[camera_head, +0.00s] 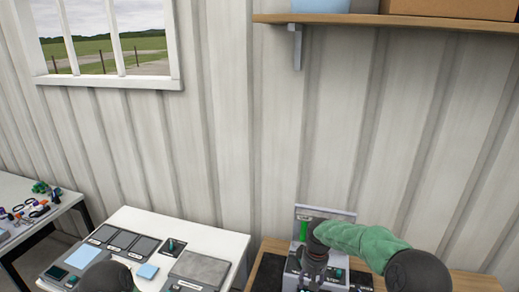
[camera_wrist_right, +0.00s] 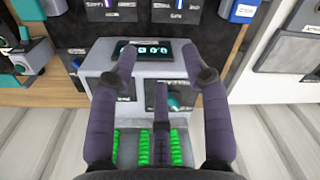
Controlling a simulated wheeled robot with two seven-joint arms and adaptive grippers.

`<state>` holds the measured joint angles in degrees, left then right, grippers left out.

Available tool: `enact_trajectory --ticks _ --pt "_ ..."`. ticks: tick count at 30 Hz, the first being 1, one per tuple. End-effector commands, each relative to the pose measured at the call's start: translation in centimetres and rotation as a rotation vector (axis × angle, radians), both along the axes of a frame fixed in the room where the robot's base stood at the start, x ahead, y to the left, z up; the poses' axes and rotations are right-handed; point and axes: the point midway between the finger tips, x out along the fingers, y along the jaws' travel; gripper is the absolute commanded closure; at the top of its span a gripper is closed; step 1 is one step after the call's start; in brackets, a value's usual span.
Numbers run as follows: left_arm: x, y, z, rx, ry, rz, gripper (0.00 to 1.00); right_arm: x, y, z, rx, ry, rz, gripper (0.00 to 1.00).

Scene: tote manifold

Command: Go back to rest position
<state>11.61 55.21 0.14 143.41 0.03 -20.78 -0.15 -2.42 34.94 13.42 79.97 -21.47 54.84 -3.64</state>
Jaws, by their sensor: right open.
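My right gripper (camera_head: 313,265) hangs over a grey device on the wooden bench, with its green arm coming in from the right. In the right wrist view its purple-grey fingers (camera_wrist_right: 160,60) are spread open with nothing between them. Behind them is the grey device (camera_wrist_right: 98,62) with a dark lit display (camera_wrist_right: 153,50), a teal knob (camera_wrist_right: 174,98) and green bars (camera_wrist_right: 144,148). Whether a finger touches the device cannot be told. A dark rounded part of my left arm shows at the bottom left of the head view; the left gripper is not seen.
A white table (camera_head: 215,240) with grey panels and a light blue pad (camera_head: 148,271) stands left of the wooden bench (camera_head: 458,280). Another table (camera_head: 50,212) with small items is at far left. A wall shelf (camera_head: 400,20) carries boxes.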

Motion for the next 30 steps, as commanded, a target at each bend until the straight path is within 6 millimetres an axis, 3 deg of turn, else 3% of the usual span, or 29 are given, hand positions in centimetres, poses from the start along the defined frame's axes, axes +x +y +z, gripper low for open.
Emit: enact_trajectory --ticks 8,13,17,21,24,30 --pt "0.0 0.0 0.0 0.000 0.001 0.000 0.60 -3.2 1.2 -6.4 0.080 0.027 -0.044 0.52" --pt "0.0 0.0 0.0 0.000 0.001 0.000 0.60 -6.8 2.4 -11.6 0.149 0.046 -0.101 0.52" --pt "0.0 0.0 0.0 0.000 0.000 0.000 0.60 -11.8 3.6 -16.4 0.216 0.070 -0.189 0.52" --pt "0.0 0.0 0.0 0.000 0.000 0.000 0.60 -18.1 4.7 -20.5 0.274 0.091 -0.317 0.52" --pt "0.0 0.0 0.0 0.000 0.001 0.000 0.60 -22.0 5.2 -22.2 0.295 0.100 -0.400 0.52" --pt "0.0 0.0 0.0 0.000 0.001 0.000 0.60 -28.0 5.6 -23.5 0.303 0.112 -0.525 0.52"
